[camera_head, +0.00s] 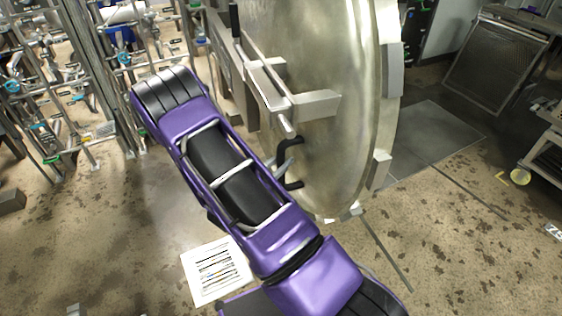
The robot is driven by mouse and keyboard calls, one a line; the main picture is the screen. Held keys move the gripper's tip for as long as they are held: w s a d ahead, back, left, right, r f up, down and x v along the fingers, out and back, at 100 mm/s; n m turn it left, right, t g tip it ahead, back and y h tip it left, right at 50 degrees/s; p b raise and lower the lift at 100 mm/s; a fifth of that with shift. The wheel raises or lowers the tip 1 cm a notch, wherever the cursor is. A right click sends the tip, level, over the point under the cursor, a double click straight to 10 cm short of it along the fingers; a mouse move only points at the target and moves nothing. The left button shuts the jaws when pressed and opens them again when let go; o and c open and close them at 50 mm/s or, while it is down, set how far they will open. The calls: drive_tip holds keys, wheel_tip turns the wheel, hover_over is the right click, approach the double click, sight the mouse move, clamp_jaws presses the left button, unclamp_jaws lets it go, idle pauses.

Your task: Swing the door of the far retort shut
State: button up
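The large round metal retort door (330,150) fills the upper middle of the view, seen at an angle with its thick rim to the right. A black bent handle (292,183) stands out from its lower left face. My purple arm crosses in front, left of the door. A small grey piece that looks like the tip of my gripper (283,165) shows beside the handle. The rest of the gripper is hidden behind my arm, so its opening and any contact with the handle cannot be made out. The retort's vessel cannot be made out.
Pipes and valves (60,90) crowd the left. A grey floor plate (435,140) lies right of the door. A mesh panel (495,65) and a wheeled cart (545,140) stand at the right. A white floor grate (216,270) lies at the front. Stained floor is open at lower right.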

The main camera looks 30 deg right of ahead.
clamp_jaws()
idle(1.1)
